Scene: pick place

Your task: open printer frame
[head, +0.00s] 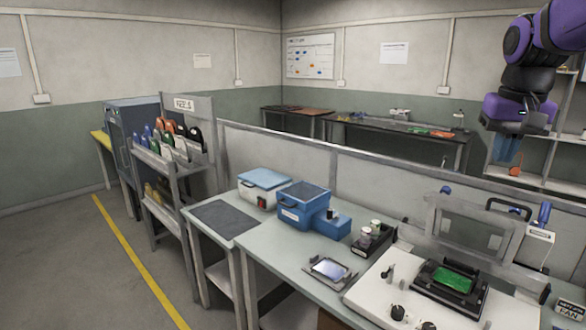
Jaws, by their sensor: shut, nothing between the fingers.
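The printer (375,293) is a pale flat base with black knobs at the right front of the bench. A green board (452,279) lies in a black holder on it. The grey printer frame (432,218) stands raised and tilted at the back of the base, with an open window in its middle. A black handle (508,204) shows at its top right. My gripper (505,155) hangs above and behind the frame at the upper right, apart from it. Its fingers point down and look shut and empty; their tips are hard to make out.
A small tray with a screen-like plate (329,269) lies left of the printer. Blue boxes (303,205) and a dark mat (222,219) are farther left on the bench. A low partition (300,158) runs behind.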

